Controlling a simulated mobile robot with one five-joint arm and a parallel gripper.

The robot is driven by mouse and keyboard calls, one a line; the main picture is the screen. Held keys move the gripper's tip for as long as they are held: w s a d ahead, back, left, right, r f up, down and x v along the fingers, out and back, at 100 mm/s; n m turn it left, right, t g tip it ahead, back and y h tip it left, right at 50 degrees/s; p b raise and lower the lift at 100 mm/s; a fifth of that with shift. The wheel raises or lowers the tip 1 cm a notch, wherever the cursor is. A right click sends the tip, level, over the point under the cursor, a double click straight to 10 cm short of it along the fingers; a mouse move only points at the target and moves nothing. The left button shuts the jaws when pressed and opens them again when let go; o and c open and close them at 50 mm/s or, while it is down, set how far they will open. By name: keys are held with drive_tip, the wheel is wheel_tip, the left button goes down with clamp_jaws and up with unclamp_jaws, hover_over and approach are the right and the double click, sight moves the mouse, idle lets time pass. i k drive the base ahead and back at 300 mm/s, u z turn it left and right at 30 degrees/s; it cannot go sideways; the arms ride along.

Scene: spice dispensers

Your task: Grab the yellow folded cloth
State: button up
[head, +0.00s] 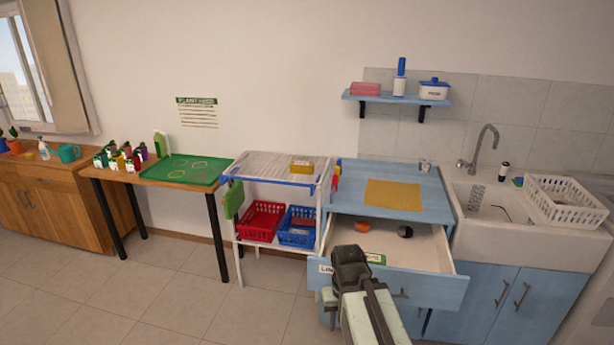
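A flat yellow-ochre cloth (393,195) lies spread on the blue counter, above the open drawer. A smaller, thicker yellow item (301,165) with a folded-looking block shape lies on the top tier of the white cart; it is too small to tell if it is cloth. My gripper (350,258) is dark and seen from behind, over the front left of the open drawer. It is below and left of the flat cloth and apart from both yellow things. Its fingers are not clear, so its opening cannot be told.
The open drawer (452,285) juts out from the counter (350,175), holding a few small items. The white cart (326,190) carries a red basket (260,221) and a blue basket (298,227). A sink (470,222) stands right. Floor at left is clear.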

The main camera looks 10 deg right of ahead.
sight(306, 168)
drive_tip(key=u, duration=0.25)
drive_tip(key=i, duration=0.95)
drive_tip(key=u, duration=0.65)
drive_tip(key=i, duration=2.65)
drive_tip(key=z, duration=0.35)
